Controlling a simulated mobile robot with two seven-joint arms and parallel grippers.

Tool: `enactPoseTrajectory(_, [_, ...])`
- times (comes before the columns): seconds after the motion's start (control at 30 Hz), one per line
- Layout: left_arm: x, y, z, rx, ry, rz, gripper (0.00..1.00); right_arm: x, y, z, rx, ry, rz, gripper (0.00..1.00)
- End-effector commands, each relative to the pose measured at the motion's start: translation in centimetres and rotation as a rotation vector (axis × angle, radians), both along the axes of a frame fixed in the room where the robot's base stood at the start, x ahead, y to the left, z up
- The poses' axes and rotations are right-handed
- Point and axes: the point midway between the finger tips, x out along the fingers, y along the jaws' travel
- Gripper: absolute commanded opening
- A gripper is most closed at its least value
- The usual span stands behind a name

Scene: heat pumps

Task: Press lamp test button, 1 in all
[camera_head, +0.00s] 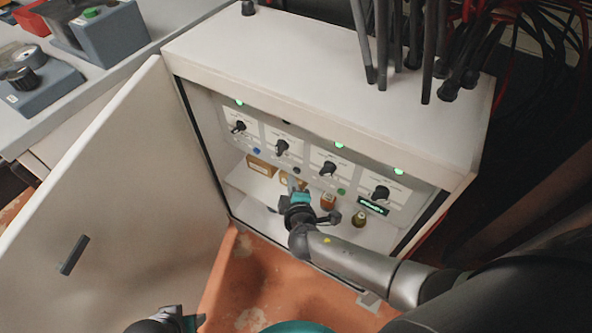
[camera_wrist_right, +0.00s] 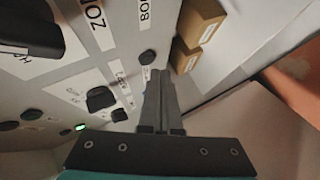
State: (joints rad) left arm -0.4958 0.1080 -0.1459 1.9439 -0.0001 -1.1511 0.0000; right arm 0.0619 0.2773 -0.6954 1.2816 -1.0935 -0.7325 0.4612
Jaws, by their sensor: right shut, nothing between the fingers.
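The open cabinet's control panel (camera_head: 262,132) carries a row of black rotary knobs, with small buttons beneath them. A blue button (camera_head: 257,151) and a green button (camera_head: 341,191) show; I cannot read which is the lamp test button. My right gripper (camera_head: 292,181) is in front of the lower middle of the panel, shut and empty. In the right wrist view its fingertips (camera_wrist_right: 157,73) point at the panel's lower edge, close to a dark round button (camera_wrist_right: 147,57); contact cannot be told. My left gripper (camera_head: 178,318) shows only partly at the bottom edge; its fingers are unclear.
Green lamps (camera_head: 339,145) and a small green display (camera_head: 373,206) are lit. Cardboard boxes (camera_head: 262,166) and small bottles (camera_head: 359,218) stand on the cabinet floor below the panel. The open door (camera_head: 120,190) stands at the left. Dark cables hang at the back right.

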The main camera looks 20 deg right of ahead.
Motion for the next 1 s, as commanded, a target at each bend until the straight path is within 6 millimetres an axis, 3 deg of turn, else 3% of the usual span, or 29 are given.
enactPoseTrajectory(0.23, [0.0,0.0,0.0,0.0,0.001,0.0,0.5,-0.4,0.6,-0.1,0.003,0.002,0.002,0.0])
enactPoseTrajectory(0.7, [0.0,0.0,-0.2,0.0,0.001,0.0,0.5,-3.1,3.9,-0.1,0.002,0.001,0.002,0.0])
enactPoseTrajectory(1.0, [0.0,0.0,-0.2,0.0,0.0,0.0,0.5,-3.1,4.0,0.0,0.001,0.001,0.001,0.0])
